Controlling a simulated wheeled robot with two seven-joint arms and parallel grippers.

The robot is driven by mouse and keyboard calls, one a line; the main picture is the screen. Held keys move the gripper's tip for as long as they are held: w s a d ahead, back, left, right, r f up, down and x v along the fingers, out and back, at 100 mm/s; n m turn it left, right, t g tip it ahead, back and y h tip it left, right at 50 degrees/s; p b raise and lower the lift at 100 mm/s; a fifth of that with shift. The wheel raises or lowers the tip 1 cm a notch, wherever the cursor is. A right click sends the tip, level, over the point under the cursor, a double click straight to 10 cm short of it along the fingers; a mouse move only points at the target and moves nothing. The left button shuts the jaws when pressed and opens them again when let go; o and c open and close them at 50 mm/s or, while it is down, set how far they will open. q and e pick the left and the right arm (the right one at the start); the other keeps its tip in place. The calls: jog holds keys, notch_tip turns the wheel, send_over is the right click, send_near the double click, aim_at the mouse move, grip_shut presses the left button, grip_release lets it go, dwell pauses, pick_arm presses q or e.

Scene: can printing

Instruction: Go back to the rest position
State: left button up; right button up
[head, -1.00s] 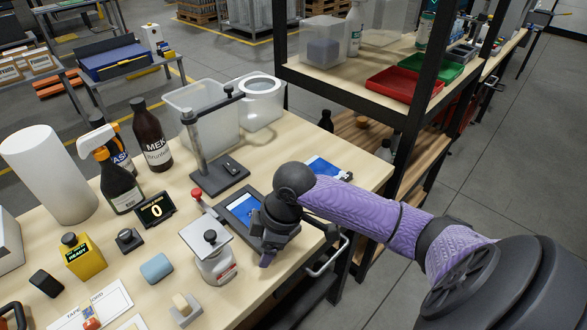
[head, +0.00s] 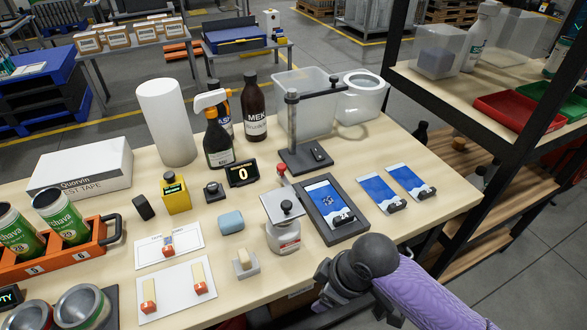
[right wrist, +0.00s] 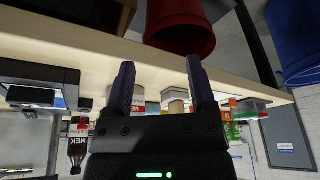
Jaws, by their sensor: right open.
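My right gripper (head: 328,282) is at the bench's front edge in the head view, near the black-framed blue plate (head: 324,204), and touches nothing that I can see. In the right wrist view its two fingers (right wrist: 160,68) stand apart with nothing between them. My purple-sleeved right forearm comes in from the lower right. My left gripper and left arm are not in view. The workbench (head: 385,150) fills the middle of the head view.
Two blue cards (head: 383,192) lie to the right. Cans in an orange rack (head: 60,262) stand at the left. A dark-framed shelf (head: 480,98) rises at the right.

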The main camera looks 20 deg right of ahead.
jog(key=s+d+f+m+h+b, duration=0.1)
jog(key=s+d+f+m, duration=0.15)
jog(key=f, duration=0.55)
jog(key=s+d+f+m+h+b, duration=0.1)
jog(key=s+f, duration=0.2)
jog(key=f, duration=0.5)
jog(key=s+d+f+m+h+b, duration=0.1)
jog(key=s+d+f+m, duration=0.15)
jog(key=f, duration=0.55)
jog(key=s+a+f+g, duration=0.1)
jog(key=s+f, duration=0.2)
jog(key=s, duration=0.6)
jog(key=s+a+f+g, duration=0.1)
jog(key=s+f, duration=0.3)
jog(key=s, duration=0.5)
jog(key=shift+s+a+f+b, duration=0.15)
jog(key=shift+a+f+b, duration=0.25)
jog(key=shift+a, duration=0.35)
jog(key=shift+r, duration=0.1)
